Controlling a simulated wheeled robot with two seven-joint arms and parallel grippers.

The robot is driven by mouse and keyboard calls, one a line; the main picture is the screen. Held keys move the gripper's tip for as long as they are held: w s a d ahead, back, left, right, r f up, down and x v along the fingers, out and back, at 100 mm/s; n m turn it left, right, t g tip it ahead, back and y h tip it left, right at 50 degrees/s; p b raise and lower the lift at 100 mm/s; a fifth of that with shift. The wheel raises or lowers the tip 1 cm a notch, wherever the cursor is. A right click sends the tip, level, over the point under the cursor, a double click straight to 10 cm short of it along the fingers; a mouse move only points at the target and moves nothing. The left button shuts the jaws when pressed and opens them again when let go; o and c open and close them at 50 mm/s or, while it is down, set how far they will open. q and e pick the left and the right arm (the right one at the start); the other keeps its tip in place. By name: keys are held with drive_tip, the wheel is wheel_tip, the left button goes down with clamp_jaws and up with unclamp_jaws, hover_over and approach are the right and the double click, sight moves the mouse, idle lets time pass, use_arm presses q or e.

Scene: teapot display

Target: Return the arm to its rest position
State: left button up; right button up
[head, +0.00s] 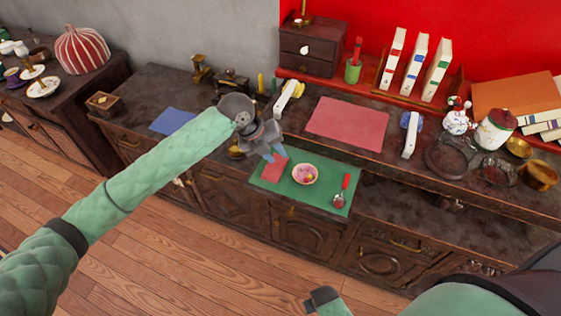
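My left arm (155,158) comes in from the left in its green padded sleeve and reaches out over the wooden cabinet. Its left gripper (276,154) points down over the left part of the green mat, next to a red napkin (275,168). The fingers are small and partly hidden by the wrist, so I cannot tell whether they are open or shut. My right arm (480,297) shows at the bottom right, with part of the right gripper (322,298) at the bottom edge, low in front of the cabinet. Its fingers are not clear.
The green mat (322,201) holds a pink bowl (305,174) and a red-handled spoon (342,190). A pink mat (347,124), a white canister (495,130) and a snowman figure (457,116) stand behind. Wooden floor (170,255) is clear in front.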

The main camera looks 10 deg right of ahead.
use_arm(q)
drive_tip(key=shift+a+r, duration=0.1)
drive_tip(key=shift+r, duration=0.15)
idle(0.4)
drive_tip(key=s+a+f+n+t+y, duration=0.15)
drive_tip(key=s+a+f+n, duration=0.25)
drive_tip(key=s+a+n, duration=0.7)
drive_tip(key=s+a+f+n+t+y, duration=0.1)
drive_tip(key=s+a+f+n+y, duration=0.1)
drive_tip(key=s+a+f+n, duration=0.65)
drive_tip(key=s+a+f+n+t+y, duration=0.1)
drive_tip(key=s+a+n+t+y, duration=0.1)
drive_tip(key=s+a+n, duration=0.85)
wheel_tip(320, 180, down, 40)
drive_tip(key=s+d+n+g, duration=0.2)
drive_tip(key=n, duration=0.2)
drive_tip(key=shift+d+n+g+h, duration=0.35)
drive_tip(key=shift+n, duration=0.05)
